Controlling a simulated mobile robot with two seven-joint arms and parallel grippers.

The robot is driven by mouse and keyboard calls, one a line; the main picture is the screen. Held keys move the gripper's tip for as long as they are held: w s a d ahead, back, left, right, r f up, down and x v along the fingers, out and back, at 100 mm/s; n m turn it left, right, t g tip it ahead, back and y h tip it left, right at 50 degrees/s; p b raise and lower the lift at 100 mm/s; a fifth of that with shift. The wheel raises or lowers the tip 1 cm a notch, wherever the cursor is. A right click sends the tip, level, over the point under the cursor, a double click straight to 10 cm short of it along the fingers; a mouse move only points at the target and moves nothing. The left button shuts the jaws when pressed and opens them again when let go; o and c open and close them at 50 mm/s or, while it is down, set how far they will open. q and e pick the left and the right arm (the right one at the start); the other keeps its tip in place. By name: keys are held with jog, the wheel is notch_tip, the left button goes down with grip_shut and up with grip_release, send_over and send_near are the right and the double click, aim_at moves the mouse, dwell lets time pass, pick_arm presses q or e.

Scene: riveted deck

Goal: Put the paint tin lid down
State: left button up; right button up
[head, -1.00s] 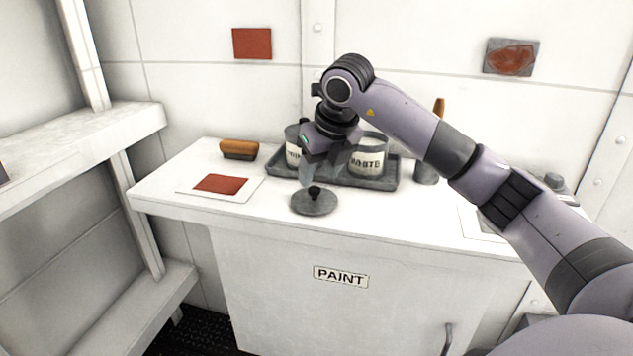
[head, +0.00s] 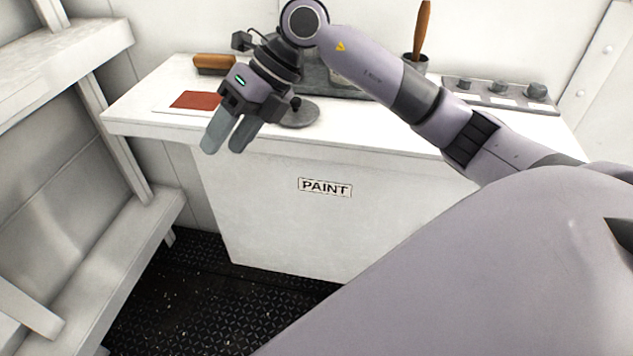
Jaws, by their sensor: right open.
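The paint tin lid (head: 299,115) is a round grey disc with a dark knob. It lies flat on the white cabinet top (head: 150,90), near the front edge. My right gripper (head: 227,146) is open and empty, in front of and to the left of the lid in the picture, with its fingers pointing down. The gripper body covers the left part of the lid. The grey tray (head: 316,80) behind is mostly hidden by my right arm, and so are the tins in it. My left gripper is not in view.
A brown brush (head: 214,64) and a card with a red patch (head: 196,100) lie to the left. A grey cup (head: 414,64) with a wooden handle and a panel with knobs (head: 500,92) stand to the right. White shelves (head: 75,45) line the left side.

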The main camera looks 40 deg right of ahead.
jog(key=s+a+m+t+y, duration=0.2)
jog(key=s+a+m+y, duration=0.35)
jog(key=a+y, duration=0.6)
jog(key=w+d+f+m+t+h, duration=0.1)
jog(key=d+f+m+t+h, duration=0.5)
jog(key=m, duration=0.5)
jog(key=d+f+m+t+h, duration=0.3)
jog(key=f+m+t+h, duration=0.2)
jog(key=f+m+t, duration=0.5)
jog(key=s+d+f+m+g+h, duration=0.2)
jog(key=s+f+m+g, duration=0.3)
jog(key=s+f, duration=0.2)
jog(key=s+d+f+m+g+h, duration=0.2)
jog(key=s+f+m+g+h, duration=0.1)
jog(key=s+f, duration=0.4)
notch_tip(320, 180, down, 2)
jog(key=shift+d+f+m+g+h, duration=0.1)
jog(key=shift+d+m+g+h, duration=0.2)
jog(key=shift+m+g, duration=0.7)
jog(key=shift+a, duration=0.1)
